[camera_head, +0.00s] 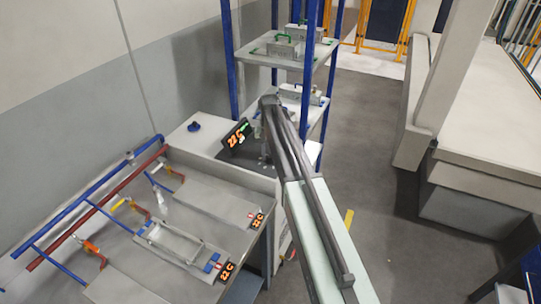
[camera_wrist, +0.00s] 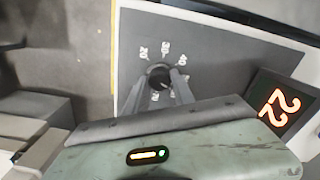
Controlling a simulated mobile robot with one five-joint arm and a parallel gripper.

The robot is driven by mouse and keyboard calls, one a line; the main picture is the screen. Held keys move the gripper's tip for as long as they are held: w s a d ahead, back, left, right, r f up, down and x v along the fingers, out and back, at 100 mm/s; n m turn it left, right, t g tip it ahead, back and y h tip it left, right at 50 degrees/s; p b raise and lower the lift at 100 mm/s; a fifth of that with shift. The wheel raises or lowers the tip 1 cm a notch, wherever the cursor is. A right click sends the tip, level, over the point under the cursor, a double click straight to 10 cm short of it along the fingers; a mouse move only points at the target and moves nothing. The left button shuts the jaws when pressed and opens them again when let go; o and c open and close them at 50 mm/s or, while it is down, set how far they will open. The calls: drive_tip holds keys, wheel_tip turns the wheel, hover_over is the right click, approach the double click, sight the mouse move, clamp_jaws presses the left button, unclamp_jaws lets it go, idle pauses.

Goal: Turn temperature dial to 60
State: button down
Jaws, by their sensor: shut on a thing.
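The temperature dial (camera_wrist: 159,74) is a small dark round knob on a grey panel (camera_wrist: 220,50) in the wrist view. White marks 20, 30 and 40 show around its upper side; the lower marks are partly covered and hard to read. My gripper (camera_wrist: 158,82) is shut on the dial, one finger on each side. The dial's pointer direction cannot be made out. A black display (camera_wrist: 281,104) right of the dial reads 22 in orange. In the head view the display (camera_head: 236,134) also shows 22, and my arm hides the dial.
A blue-posted shelf (camera_head: 287,50) with grey boxes stands behind the panel. A bench (camera_head: 150,265) with pipes, trays and small displays lies at the left. A long pale counter (camera_head: 490,140) stands at the right. The floor between is clear.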

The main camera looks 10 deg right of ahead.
sight(270, 156)
drive_tip(key=shift+s+m, duration=0.1)
drive_tip(key=shift+m, duration=2.2)
drive_tip(key=shift+d, duration=0.1)
drive_tip(key=c, duration=1.1)
unclamp_jaws()
drive_tip(key=shift+o, duration=0.2)
wheel_tip(270, 156, up, 8)
drive_tip(key=p, duration=0.8)
drive_tip(key=shift+f, duration=0.1)
